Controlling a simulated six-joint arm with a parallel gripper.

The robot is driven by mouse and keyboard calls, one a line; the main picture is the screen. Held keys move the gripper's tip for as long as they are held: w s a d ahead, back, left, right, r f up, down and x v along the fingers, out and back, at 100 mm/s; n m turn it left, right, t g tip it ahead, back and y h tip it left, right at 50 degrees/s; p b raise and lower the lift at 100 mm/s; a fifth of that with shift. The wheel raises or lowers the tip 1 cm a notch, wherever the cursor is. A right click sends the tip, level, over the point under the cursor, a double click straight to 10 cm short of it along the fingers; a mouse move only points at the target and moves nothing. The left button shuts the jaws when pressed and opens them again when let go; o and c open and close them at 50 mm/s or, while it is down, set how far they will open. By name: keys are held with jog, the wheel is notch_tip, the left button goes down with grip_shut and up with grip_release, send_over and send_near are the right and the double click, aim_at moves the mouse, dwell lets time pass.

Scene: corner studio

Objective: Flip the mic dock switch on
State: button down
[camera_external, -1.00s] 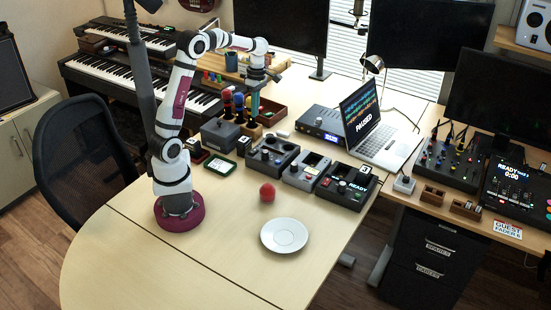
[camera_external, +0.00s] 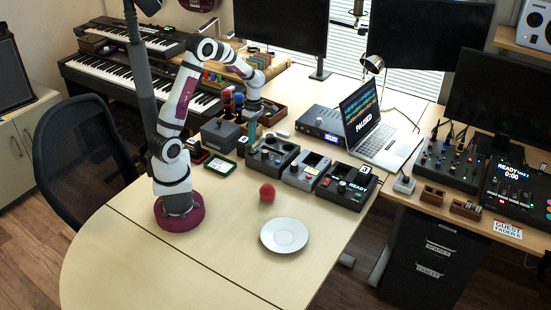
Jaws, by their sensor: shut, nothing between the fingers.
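Several microphones with coloured heads, such as the blue one (camera_external: 238,101), stand upright in a row at the back left of the desk, in what looks like the mic dock. The lower part of that dock is largely hidden behind my gripper and a dark grey box. My gripper (camera_external: 252,139) is shut and empty, pointing down low in front of the microphones' right end. I cannot tell whether it touches anything. The dock's switch is too small or hidden, so its position cannot be read.
The dark grey box (camera_external: 220,134) stands just left of my gripper. Black control units (camera_external: 272,155) stand to its right. A laptop (camera_external: 378,130) is farther right. The front desk area is mostly clear.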

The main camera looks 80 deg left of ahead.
aim_at(251, 152)
jog(key=shift+s+d+f, duration=0.15)
jog(key=shift+f, duration=1.5)
jog(key=shift+f, duration=0.2)
jog(key=shift+w+a+r, duration=0.2)
jog(key=shift+w+a, duration=0.35)
